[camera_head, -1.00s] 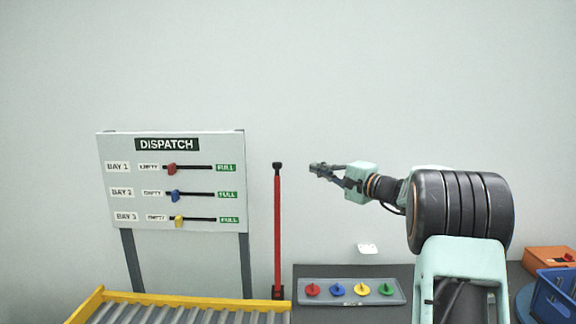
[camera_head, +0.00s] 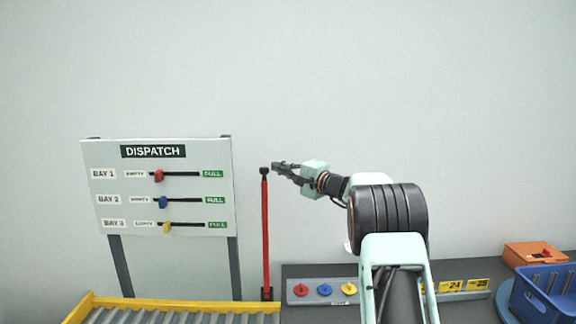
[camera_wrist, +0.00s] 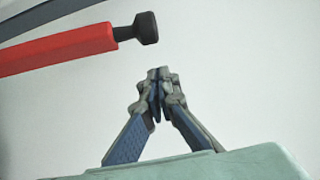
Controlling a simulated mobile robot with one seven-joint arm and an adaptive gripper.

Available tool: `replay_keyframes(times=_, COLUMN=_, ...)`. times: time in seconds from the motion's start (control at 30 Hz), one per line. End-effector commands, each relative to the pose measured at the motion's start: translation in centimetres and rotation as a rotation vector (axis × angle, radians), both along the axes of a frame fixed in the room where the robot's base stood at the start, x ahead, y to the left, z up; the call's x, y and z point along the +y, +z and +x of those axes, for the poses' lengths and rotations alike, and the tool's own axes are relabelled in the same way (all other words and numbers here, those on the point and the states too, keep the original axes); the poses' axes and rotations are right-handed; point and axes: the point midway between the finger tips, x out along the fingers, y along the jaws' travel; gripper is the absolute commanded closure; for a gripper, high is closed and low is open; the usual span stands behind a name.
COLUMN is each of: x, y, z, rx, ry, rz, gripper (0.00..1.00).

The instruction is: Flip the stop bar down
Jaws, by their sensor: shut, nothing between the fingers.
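The stop bar is a red post with a black knob (camera_head: 265,220), standing upright at the right end of the roller conveyor in the head view. In the wrist view its red shaft and black tip (camera_wrist: 65,48) cross the upper left. My gripper (camera_head: 277,167) is shut and empty, with its fingertips just right of the bar's black knob in the head view. In the wrist view the closed fingertips (camera_wrist: 159,74) are below and right of the knob, with a visible gap. Whether they touch in depth is not clear from the head view.
A dispatch board (camera_head: 160,185) with three sliders stands left of the bar. The yellow-edged roller conveyor (camera_head: 180,304) lies below it. A dark bench (camera_head: 300,271) holds a grey tray (camera_head: 311,299) with coloured knobs. A blue crate (camera_head: 545,295) and orange box (camera_head: 533,255) stand at right.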

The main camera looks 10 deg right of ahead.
Motion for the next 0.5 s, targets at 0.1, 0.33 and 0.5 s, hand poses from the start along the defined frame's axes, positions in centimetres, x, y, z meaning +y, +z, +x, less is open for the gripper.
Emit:
replay_keyframes(times=0.1, x=0.7, y=0.2, z=-1.0, rx=0.000, ry=0.001, rz=0.001, gripper=1.00)
replay_keyframes(times=0.33, x=1.7, y=0.1, z=-2.3, rx=0.000, ry=0.000, rz=0.000, gripper=1.00)
replay_keyframes(times=0.5, x=1.9, y=0.0, z=-2.6, rx=-0.001, ry=0.000, rz=-0.002, gripper=1.00)
